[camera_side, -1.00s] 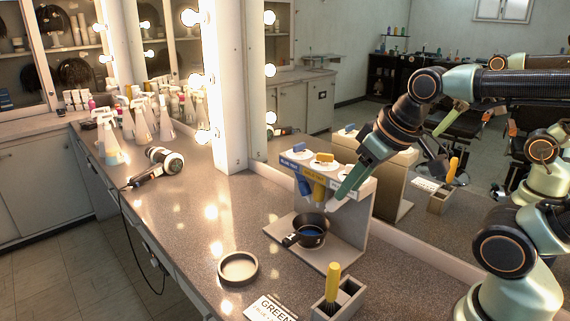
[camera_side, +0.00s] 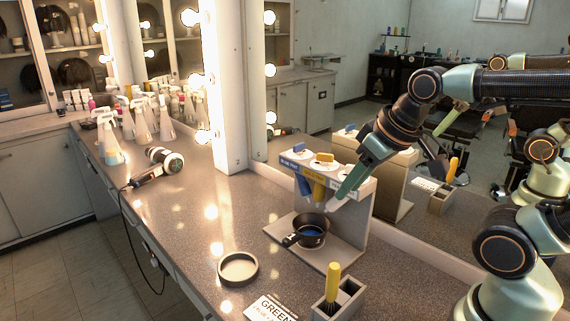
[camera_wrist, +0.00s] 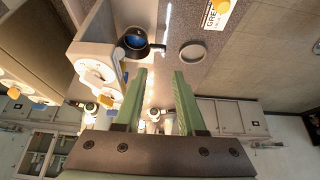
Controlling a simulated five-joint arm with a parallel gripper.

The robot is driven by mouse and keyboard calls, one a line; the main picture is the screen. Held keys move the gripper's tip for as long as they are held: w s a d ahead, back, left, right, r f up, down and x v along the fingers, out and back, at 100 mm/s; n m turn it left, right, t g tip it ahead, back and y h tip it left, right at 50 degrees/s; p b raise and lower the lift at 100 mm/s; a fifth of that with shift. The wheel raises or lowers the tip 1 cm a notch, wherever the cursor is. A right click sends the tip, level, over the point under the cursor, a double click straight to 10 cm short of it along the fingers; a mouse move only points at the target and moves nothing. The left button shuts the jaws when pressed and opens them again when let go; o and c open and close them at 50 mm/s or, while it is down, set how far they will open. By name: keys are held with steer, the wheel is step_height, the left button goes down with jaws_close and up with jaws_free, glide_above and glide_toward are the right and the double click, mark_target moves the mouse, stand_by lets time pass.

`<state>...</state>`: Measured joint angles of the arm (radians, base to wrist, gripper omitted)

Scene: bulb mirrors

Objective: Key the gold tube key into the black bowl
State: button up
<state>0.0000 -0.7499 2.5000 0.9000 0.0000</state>
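A pale rack (camera_side: 345,184) holds hanging tubes: a blue tube (camera_side: 303,185) with a blue key (camera_side: 299,147) on top, and a gold tube (camera_side: 318,192) with a gold key (camera_side: 324,157) on top. The rack's right end is partly hidden by my gripper. The black bowl (camera_side: 312,223) stands on the rack's base under the tubes, with blue in it; it also shows in the wrist view (camera_wrist: 128,41). My gripper (camera_side: 337,201) is at the rack's right front, pointing down-left. Its green fingers (camera_wrist: 159,71) are apart with nothing between them.
A round dish (camera_side: 238,268) lies on the counter left of the bowl. A GREEN card (camera_side: 270,308) and a grey holder (camera_side: 348,297) with a yellow-handled brush (camera_side: 333,283) stand in front. A mirror runs behind the rack. A hair dryer (camera_side: 165,160) lies far left.

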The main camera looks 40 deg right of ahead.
steer(key=w+d+r+n+g, duration=0.25)
steer(key=w+d+r, duration=0.25)
steer(key=w+r, duration=0.3)
steer(key=n+g, duration=0.2)
steer(key=g, duration=0.1)
glide_toward(325, 154)
steer(key=shift+w+d+f, duration=0.1)
steer(key=shift+d, duration=0.05)
steer(key=shift+f, duration=3.65)
steer(key=shift+f, duration=0.35)
jaws_close()
